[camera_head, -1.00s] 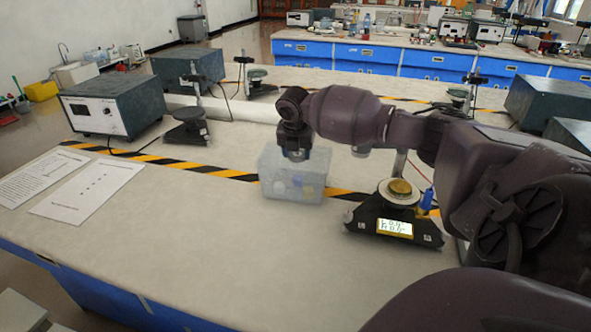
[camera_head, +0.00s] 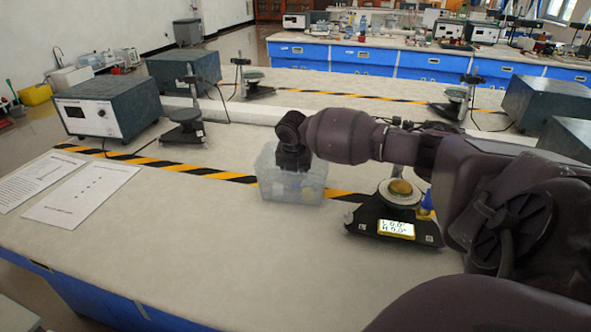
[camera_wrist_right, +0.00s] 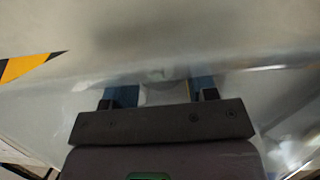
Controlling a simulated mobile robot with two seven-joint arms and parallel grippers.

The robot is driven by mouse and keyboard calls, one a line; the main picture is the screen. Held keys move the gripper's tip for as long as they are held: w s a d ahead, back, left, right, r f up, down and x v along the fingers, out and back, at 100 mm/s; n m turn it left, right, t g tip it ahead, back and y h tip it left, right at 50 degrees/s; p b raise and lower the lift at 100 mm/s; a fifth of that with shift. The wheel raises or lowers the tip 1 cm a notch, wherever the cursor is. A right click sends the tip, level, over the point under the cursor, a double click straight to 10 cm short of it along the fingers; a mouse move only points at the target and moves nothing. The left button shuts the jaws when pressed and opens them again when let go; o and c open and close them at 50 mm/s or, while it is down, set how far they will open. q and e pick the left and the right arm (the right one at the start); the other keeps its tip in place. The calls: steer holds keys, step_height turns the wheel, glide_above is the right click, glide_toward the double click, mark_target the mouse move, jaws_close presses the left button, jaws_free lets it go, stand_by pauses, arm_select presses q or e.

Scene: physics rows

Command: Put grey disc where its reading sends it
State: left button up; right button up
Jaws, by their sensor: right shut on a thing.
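My right gripper (camera_head: 293,165) reaches down from above into a clear plastic box (camera_head: 290,193) on the bench. In the right wrist view the two fingers of the gripper (camera_wrist_right: 162,94) stand apart with a pale grey thing (camera_wrist_right: 166,92) between them, blurred; I take it to be the grey disc. The disc itself is hidden in the head view by the gripper and the box wall. An instrument (camera_head: 393,222) with a lit display stands right of the box; a brass-coloured round piece (camera_head: 400,188) sits on its pale round plate. My left gripper is out of view.
Two printed sheets (camera_head: 80,195) lie at the left of the bench. A grey box-shaped device (camera_head: 110,107) and a small stand (camera_head: 185,130) are behind. Yellow-black tape (camera_head: 190,168) crosses the bench. The front middle of the bench is clear.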

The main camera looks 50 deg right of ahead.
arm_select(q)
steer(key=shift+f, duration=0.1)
arm_select(e)
steer(key=shift+f, duration=0.15)
steer(key=o, duration=0.8)
steer(key=shift+o, duration=0.5)
steer(key=p+v, duration=0.1)
steer(key=v, duration=0.5)
steer(key=shift+d+r+p, duration=0.1)
steer(key=shift+r+p, duration=0.2)
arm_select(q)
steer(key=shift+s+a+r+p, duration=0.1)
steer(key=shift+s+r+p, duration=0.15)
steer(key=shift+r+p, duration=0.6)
arm_select(e)
steer(key=v, duration=0.6)
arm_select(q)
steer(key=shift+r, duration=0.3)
arm_select(e)
steer(key=shift+r, duration=0.2)
